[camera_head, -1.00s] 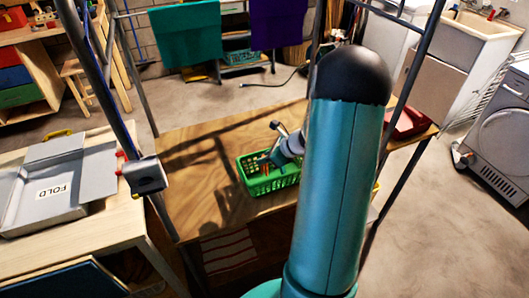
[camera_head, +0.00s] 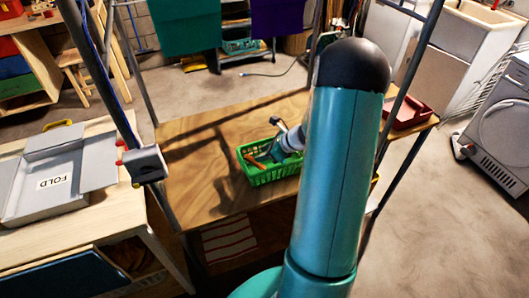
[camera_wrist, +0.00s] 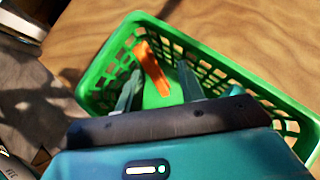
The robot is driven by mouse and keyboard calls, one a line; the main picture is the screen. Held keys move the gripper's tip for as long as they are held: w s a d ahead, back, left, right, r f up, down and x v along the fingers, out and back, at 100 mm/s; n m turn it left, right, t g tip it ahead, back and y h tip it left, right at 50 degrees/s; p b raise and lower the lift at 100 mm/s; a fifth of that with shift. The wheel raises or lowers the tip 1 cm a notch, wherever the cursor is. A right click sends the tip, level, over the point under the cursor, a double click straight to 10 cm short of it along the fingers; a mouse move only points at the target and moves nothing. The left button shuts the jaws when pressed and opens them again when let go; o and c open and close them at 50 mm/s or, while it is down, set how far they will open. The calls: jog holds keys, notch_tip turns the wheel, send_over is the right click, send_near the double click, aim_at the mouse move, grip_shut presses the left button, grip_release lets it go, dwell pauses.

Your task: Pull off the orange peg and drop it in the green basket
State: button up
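The green basket (camera_head: 270,174) stands on the wooden table and also fills much of the wrist view (camera_wrist: 240,80). The orange peg (camera_wrist: 152,68) lies inside it, leaning toward the far wall in the wrist view. It shows as a small orange piece (camera_head: 256,163) at the basket's left in the head view. My gripper (camera_wrist: 159,68) points down into the basket. Its two fingers are spread apart, with the peg seen between and beyond their tips, apparently not gripped. My arm hides part of the basket's right side in the head view.
The wooden table (camera_head: 205,185) has free room left of the basket. A red tray (camera_head: 408,113) sits at the table's right end. Dark metal posts rise on both sides.

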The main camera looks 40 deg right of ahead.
jog(key=v, duration=1.3)
jog(key=shift+s+d+r, duration=0.15)
jog(key=shift+s+r, duration=0.1)
jog(key=shift+s, duration=0.05)
jog(key=a+r+n+g, duration=0.2)
jog(key=a+r+n, duration=0.4)
jog(key=a, duration=0.4)
jog(key=a+r+n+g, duration=0.2)
jog(key=a+r+n, duration=0.2)
jog(key=a+n, duration=0.45)
jog(key=s+a+r+n+h, duration=0.2)
jog(key=s+a+r+n, duration=0.1)
jog(key=s+a+n, duration=0.2)
jog(key=s+a+r+n+t+h, duration=0.1)
jog(key=s+a+r+n, duration=0.3)
jog(key=a+n, duration=0.5)
jog(key=shift+s+r+n+t+h, duration=0.15)
jog(key=shift+s+n+t+h, duration=0.2)
jog(key=shift+n+h, duration=0.45)
